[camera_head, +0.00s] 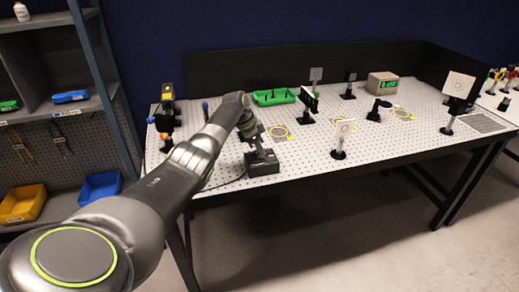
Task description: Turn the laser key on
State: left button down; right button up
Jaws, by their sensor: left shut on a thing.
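A small dark box (265,169), which looks like the laser's key box, sits at the near edge of the optical table (300,152), with a cable running from its left side. My left arm reaches in from the lower left, and my left gripper (258,151) points down onto the top of this box. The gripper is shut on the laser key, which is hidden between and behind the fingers. I cannot tell which way the key is turned. My right gripper is not in view.
A green tray (273,97) and a beige meter (382,83) are farther back. Shelving (55,110) stands at the left.

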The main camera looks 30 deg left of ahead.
pick_arm(q)
jog(key=c, duration=1.5)
grip_release()
jog(key=shift+c, duration=0.2)
jog(key=shift+s+a+r, duration=0.1)
jog(key=shift+a+r, duration=0.1)
jog(key=shift+r, duration=0.4)
jog(key=b+v, duration=0.3)
jog(key=v, duration=1.3)
jog(key=shift+s, duration=0.1)
